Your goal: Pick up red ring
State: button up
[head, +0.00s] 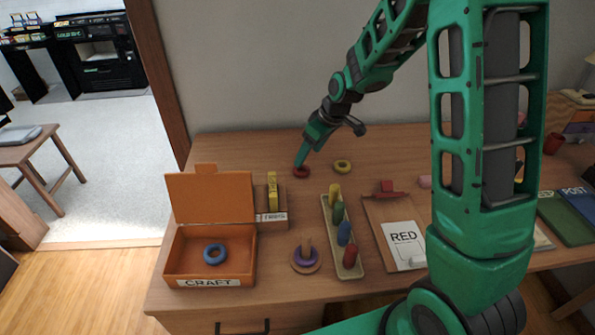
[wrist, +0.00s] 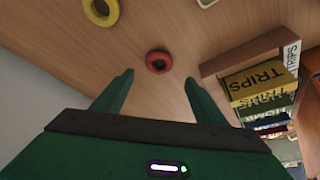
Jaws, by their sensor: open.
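The red ring (head: 302,172) lies flat on the wooden table near its back edge, in the head view. It also shows in the wrist view, just beyond and between my fingertips (wrist: 158,62). My gripper (head: 300,162) is above the ring, pointing down, and partly covers it in the head view. In the wrist view my gripper's two fingers (wrist: 158,82) are spread apart with nothing between them. I cannot tell the exact height of the fingertips above the table.
A yellow ring (head: 342,167) lies right of the red ring. In front stand a small box of yellow-spined books (head: 272,216), an orange CRAFT box (head: 210,197) with a blue ring (head: 215,253), a peg with a purple ring (head: 306,264) and a tray of coloured pegs (head: 326,222).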

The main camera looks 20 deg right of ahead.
aim_at(303, 166)
jog(key=shift+d+x, duration=0.2)
jog(key=shift+x, duration=3.75)
jog(key=c, duration=1.1)
